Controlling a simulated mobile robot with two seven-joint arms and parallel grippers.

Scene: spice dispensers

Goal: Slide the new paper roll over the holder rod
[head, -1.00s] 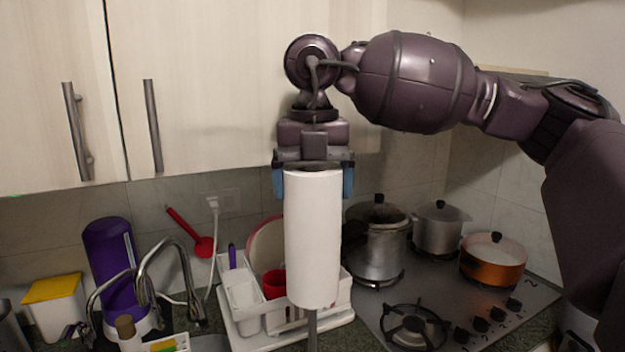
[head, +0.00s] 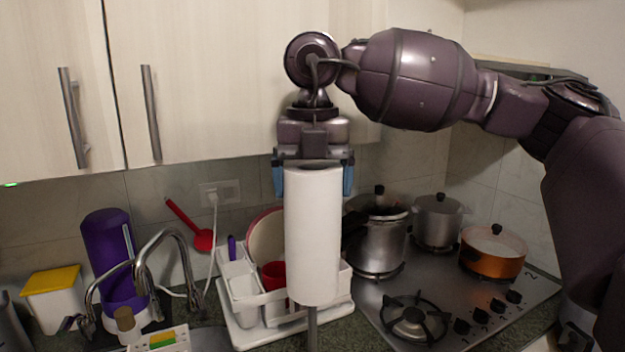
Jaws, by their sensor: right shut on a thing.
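The white paper roll (head: 313,235) hangs upright in the middle of the head view. My right gripper (head: 313,178) points down and is shut on the roll's top end, with a blue finger on each side. The grey holder rod (head: 312,328) shows directly below the roll's lower end, in line with it. The rod's upper part is not visible; I cannot tell whether it is inside the roll or behind it. The rod's base is out of frame. My left gripper is not in view.
A white dish rack (head: 240,322) with a red cup stands behind the roll. The stove (head: 470,310) with several pots is to the right. A faucet (head: 165,255), a purple dispenser (head: 108,245) and a yellow-lidded container (head: 55,300) are at left. Cabinets (head: 230,80) hang behind my arm.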

